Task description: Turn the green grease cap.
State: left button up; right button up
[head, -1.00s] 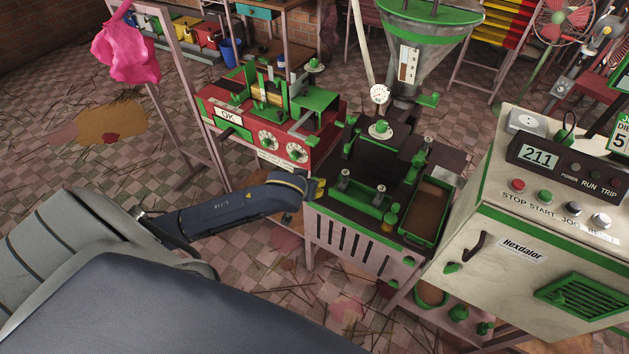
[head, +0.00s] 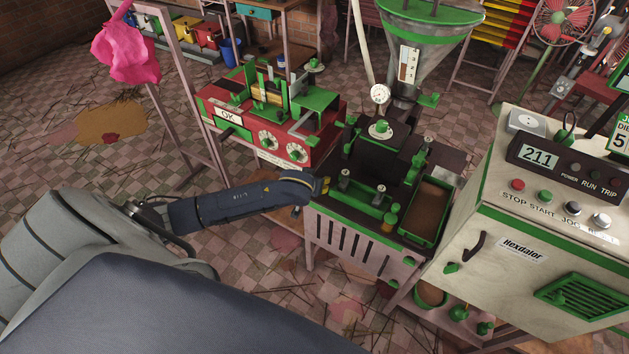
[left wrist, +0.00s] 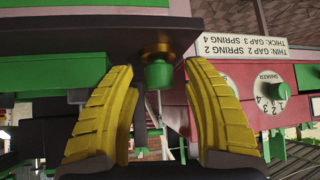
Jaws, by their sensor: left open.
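In the left wrist view, the green grease cap (left wrist: 158,76) sits on a brass collar (left wrist: 156,52) at the edge of a dark machine part. My left gripper (left wrist: 158,92) is open, with its two yellow fingers on either side of the cap. Gaps show between the cap and both fingers, so it is not gripped. In the head view, my left gripper (head: 323,186) is at the left side of the dark extruder (head: 365,165); I cannot make out the cap there. My right gripper is not in view.
The red machine (head: 272,140) with dials stands just behind and left of my gripper; its dial panel (left wrist: 262,100) is close in the wrist view. A control cabinet (head: 540,215) stands right.

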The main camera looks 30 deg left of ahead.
pick_arm(q)
grip_shut()
dwell(0.5)
jog(key=m+h, duration=0.3)
jog(key=m, duration=0.1)
jog(key=shift+a+m+h, duration=0.1)
jog(key=shift+m+h, duration=0.3)
jog(key=m+g+h, duration=0.1)
jog(key=m+h, duration=0.2)
jog(key=m, duration=0.2)
jog(key=shift+h, duration=0.4)
jog(key=shift+m+g+h, duration=0.6)
jog(key=shift+m+g, duration=0.1)
jog(key=shift+m, duration=0.5)
jog(key=shift+m+g+h, duration=0.6)
jog(key=shift+m+g, duration=0.1)
jog(key=shift+m, duration=0.5)
jog(key=shift+s+d+m+g+h, duration=0.15)
jog(key=shift+m+g+h, duration=0.45)
jog(key=shift+m+g, duration=1.2)
jog(key=shift+f+m, duration=0.1)
jog(key=shift+m, duration=0.4)
